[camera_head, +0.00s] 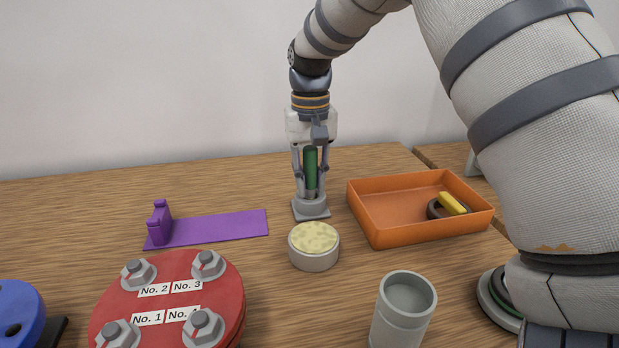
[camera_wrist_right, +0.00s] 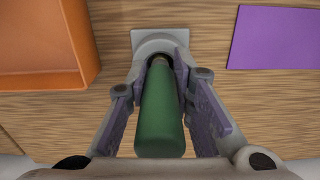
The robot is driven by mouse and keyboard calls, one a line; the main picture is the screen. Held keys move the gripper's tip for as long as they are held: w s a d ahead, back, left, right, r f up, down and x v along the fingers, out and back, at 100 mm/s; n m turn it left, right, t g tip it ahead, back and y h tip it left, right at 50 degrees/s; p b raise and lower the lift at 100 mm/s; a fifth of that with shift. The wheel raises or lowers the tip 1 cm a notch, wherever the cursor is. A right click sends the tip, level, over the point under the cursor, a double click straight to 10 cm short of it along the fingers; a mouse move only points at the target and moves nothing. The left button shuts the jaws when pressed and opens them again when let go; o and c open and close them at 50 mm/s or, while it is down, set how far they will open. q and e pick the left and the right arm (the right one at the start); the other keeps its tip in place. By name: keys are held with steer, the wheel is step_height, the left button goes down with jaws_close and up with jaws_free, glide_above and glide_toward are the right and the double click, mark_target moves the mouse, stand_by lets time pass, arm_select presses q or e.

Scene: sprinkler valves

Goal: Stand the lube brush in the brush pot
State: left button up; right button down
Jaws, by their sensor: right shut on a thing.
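The lube brush, with a thick green handle (camera_head: 310,168), is upright between the fingers of my right gripper (camera_head: 311,192). The handle also shows in the wrist view (camera_wrist_right: 160,115), with purple finger pads on both sides of it. Its lower end meets a small grey round holder on a square base (camera_head: 311,209); the bristles are hidden, and I cannot tell how deep they sit. A taller empty grey cup (camera_head: 404,305) stands at the front right. I cannot tell by looks alone which grey vessel is the brush pot. My left gripper is out of view.
A round tub of pale yellow grease (camera_head: 313,240) stands just in front of the holder. An orange tray (camera_head: 375,225) with a dark ring and yellow piece is on the right. A purple stand (camera_head: 215,228) and a red bolted flange (camera_head: 160,300) lie left.

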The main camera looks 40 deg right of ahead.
mark_target(311, 148)
steer(key=c, duration=1.4)
jaws_free()
steer(key=shift+f, duration=0.1)
step_height(311, 148, up, 12)
steer(key=shift+r, duration=0.15)
